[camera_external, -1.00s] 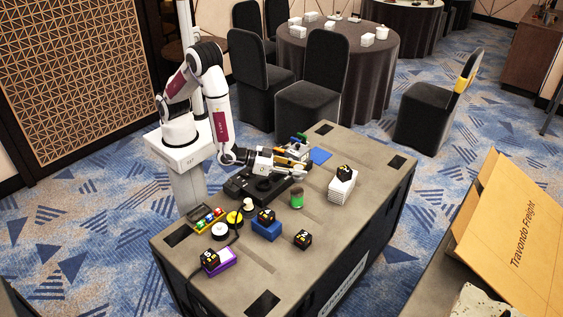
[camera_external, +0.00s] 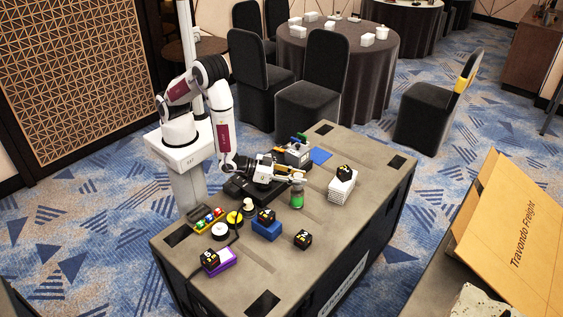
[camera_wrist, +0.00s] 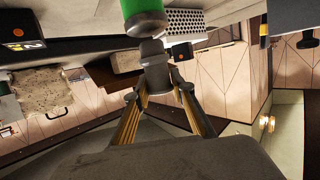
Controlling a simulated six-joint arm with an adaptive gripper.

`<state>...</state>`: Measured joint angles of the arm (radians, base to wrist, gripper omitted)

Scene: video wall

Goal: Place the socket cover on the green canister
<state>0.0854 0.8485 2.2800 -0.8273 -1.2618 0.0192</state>
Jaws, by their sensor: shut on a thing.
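The green canister (camera_external: 297,200) stands upright on the case top, below my gripper; in the wrist view it shows at the top edge (camera_wrist: 145,20). My gripper (camera_external: 297,180) is directly above the canister. In the wrist view its fingers (camera_wrist: 160,88) are shut on a grey, stepped, round piece, the socket cover (camera_wrist: 154,62). The cover lines up with the canister's end and appears to touch it or nearly so; I cannot tell whether it is seated. The cover is small and partly hidden by the fingers in the external view.
A white stack with a black cube (camera_external: 344,172) stands right of the canister. A blue box (camera_external: 266,230), a purple box (camera_external: 222,262) and another black cube (camera_external: 303,238) lie nearer the front. The case top's right front is clear.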

